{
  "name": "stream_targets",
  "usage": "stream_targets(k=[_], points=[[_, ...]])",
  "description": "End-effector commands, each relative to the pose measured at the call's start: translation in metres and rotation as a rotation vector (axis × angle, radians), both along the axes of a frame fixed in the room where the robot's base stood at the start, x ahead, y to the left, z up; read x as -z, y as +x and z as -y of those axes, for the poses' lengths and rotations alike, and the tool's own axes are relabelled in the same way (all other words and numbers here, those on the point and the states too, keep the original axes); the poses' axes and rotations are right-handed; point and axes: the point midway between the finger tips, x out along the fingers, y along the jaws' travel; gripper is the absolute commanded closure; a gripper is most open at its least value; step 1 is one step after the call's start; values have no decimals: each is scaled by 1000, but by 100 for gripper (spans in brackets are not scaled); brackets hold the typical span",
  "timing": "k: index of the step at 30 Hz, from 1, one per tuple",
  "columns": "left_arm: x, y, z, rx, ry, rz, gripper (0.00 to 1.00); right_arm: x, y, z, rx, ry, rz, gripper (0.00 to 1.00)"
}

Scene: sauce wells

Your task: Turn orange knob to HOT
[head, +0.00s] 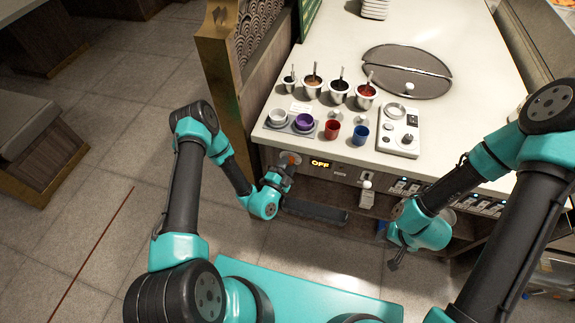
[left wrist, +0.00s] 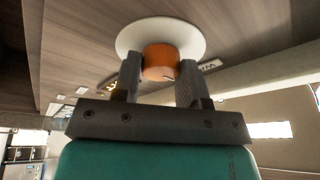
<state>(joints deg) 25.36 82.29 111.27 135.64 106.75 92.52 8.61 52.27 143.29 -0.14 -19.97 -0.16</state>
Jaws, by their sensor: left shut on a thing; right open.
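The orange knob (left wrist: 160,62) sits on a round white base plate (left wrist: 130,38) on the dark wood front panel. My left gripper (left wrist: 160,75) is shut on the knob, one finger on each side, in the left wrist view. In the head view my left gripper (head: 288,165) is at the counter front, and the knob is mostly hidden behind it. Right of it a display (head: 320,163) reads OFF in lit letters. My right gripper (head: 395,262) is open and empty, low in front of the counter and apart from the knob.
On the white counter stand several sauce wells (head: 312,88), a red cup (head: 332,129), a blue cup (head: 361,134) and a white control unit (head: 398,130). A round dark lid (head: 407,72) lies behind. A white lever (head: 367,186) sticks out of the front panel right of the display.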

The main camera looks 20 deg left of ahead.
Motion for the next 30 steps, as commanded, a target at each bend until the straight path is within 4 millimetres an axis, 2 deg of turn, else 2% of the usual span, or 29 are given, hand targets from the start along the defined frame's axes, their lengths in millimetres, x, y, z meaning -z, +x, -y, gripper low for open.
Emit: stream_targets(k=[7,14,30], points=[[0,0,0,0,43,1,85,0,0,0,0,0,0,57],[-1,0,-1,0,160,2,85,0,0,0,0,0,0,57],[-3,0,-2,0,639,3,85,0,0,0,0,0,0,57]])
